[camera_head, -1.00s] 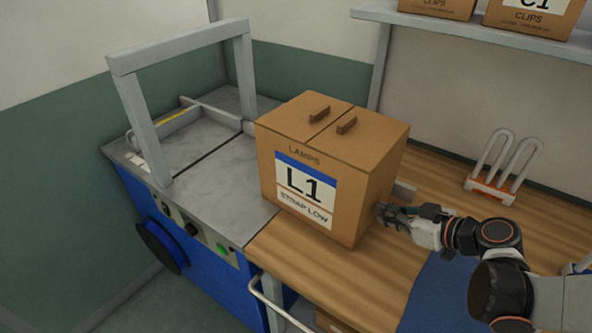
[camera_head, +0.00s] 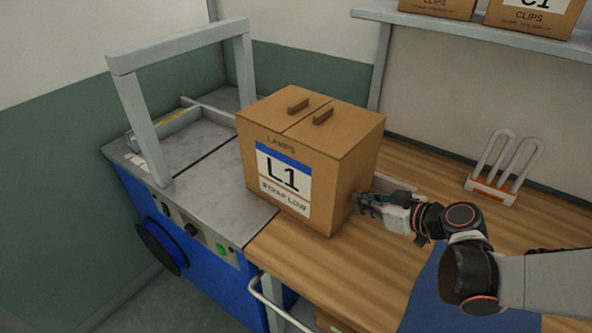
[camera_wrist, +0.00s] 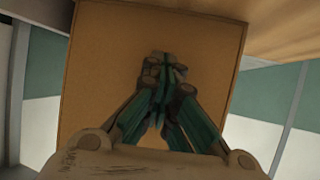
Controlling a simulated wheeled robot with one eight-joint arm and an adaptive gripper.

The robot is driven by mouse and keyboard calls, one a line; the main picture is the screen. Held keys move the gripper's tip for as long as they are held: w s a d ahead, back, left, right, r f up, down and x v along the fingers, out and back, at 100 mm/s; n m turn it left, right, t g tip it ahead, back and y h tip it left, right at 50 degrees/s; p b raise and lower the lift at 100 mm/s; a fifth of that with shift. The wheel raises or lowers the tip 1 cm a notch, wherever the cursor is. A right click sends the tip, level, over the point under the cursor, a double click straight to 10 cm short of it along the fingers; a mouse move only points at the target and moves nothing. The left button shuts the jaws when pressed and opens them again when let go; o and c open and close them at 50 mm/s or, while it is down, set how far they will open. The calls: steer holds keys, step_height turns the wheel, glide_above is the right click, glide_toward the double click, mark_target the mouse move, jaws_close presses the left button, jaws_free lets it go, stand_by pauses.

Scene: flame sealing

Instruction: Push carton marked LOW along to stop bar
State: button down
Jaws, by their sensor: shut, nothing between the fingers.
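The carton (camera_head: 330,180) has an L1 label with "STRAP LOW" and "LAMPS" on its front, and two brown blocks on its top. It stands upright, partly on the wooden bench and partly over the grey machine top (camera_head: 215,190). My gripper (camera_head: 360,202) is shut and empty at the carton's right side, its tips at or very near that face. In the wrist view the shut fingers (camera_wrist: 163,75) point at the carton's plain brown face (camera_wrist: 105,60). A grey bar with a yellow strip (camera_head: 178,118) lies at the machine's far left; I take it as the stop bar.
A grey arch (camera_head: 180,50) spans the machine left of the carton. A low grey rail (camera_head: 395,184) runs behind the carton. A white wire rack with an orange base (camera_head: 492,190) stands at the bench's back right. Cartons (camera_head: 530,18) sit on the shelf above.

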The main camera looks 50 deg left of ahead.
mark_target(352, 192)
steer(key=shift+s+a+b, duration=0.1)
steer(key=shift+s+a, duration=0.3)
steer(key=shift+a, duration=1.55)
steer(key=shift+s+a+b, duration=0.1)
steer(key=shift+s+a, duration=0.3)
steer(key=shift+a, duration=1.5)
steer(key=shift+s+a+b, duration=0.1)
steer(key=shift+s+a, duration=0.3)
steer(key=shift+a, duration=1.55)
steer(key=shift+w+d, duration=0.25)
steer(key=shift+d, duration=0.75)
steer(key=shift+w+d, duration=0.25)
steer(key=shift+d, duration=0.75)
steer(key=shift+w+d, duration=0.25)
steer(key=shift+d, duration=0.75)
steer(key=shift+w+d+r+p, duration=0.1)
steer(key=shift+w+r+p, duration=0.15)
steer(key=shift+p, duration=0.8)
steer(key=p, duration=0.2)
steer(key=shift+w+d+f+p, duration=0.1)
steer(key=shift+w+d+p, duration=0.1)
steer(key=shift+p, duration=0.1)
steer(key=shift+s+a+f, duration=0.15)
steer(key=shift+s+a, duration=0.05)
steer(key=shift+a, duration=0.35)
steer(key=a, duration=0.1)
steer(key=s+a, duration=0.1)
steer(key=a, duration=0.1)
steer(key=shift+a+p, duration=0.3)
steer(key=shift+w, duration=0.1)
